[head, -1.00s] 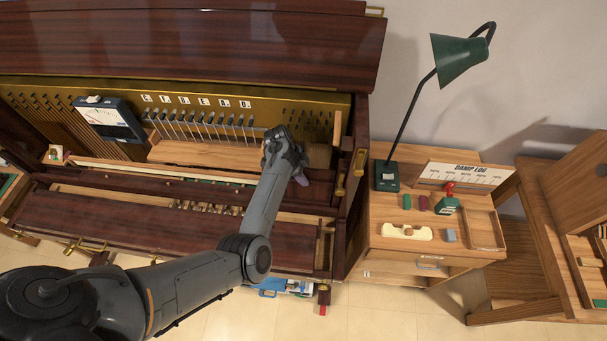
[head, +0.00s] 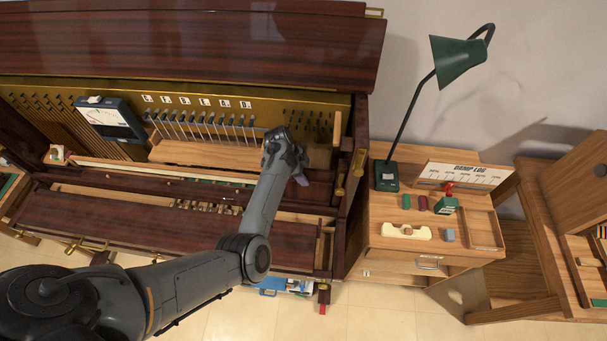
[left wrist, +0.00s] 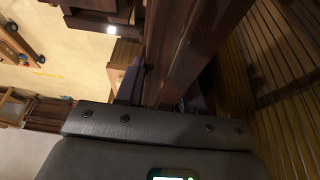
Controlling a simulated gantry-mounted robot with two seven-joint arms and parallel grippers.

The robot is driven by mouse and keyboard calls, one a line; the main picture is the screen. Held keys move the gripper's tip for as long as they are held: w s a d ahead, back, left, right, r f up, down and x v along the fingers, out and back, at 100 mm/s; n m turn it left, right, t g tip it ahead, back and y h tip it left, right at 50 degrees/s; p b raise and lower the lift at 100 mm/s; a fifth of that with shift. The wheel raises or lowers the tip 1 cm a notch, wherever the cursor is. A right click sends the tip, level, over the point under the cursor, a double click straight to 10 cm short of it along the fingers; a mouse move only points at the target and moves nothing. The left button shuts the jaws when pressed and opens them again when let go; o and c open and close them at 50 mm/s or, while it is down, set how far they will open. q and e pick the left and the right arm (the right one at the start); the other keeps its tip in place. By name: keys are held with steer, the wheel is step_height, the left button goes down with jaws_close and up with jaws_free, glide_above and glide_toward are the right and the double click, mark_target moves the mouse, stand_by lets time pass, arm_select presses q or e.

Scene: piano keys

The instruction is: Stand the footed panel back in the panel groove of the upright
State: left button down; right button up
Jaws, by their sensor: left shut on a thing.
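My left gripper (head: 301,179) reaches into the open upright (head: 362,120) near its right end. Its wrist hides most of the fingers in the head view. In the left wrist view, a long piece of dark red-brown wood (left wrist: 205,40) runs between the two purplish fingers (left wrist: 165,92). The gripper is shut on this wood, which I take for the footed panel. Its feet and lower edge are hidden, and I cannot tell whether it sits in the panel groove. The right gripper is out of view.
A row of hammers (head: 205,127) and a dark meter (head: 110,118) stand inside the upright. To the right, a wooden cabinet (head: 390,262) carries a green lamp (head: 458,60), a damp log card (head: 470,175) and small items.

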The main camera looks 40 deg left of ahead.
arm_select(q)
steer(key=c, duration=0.6)
jaws_free()
steer(key=v, duration=1.1)
steer(key=shift+w, duration=0.1)
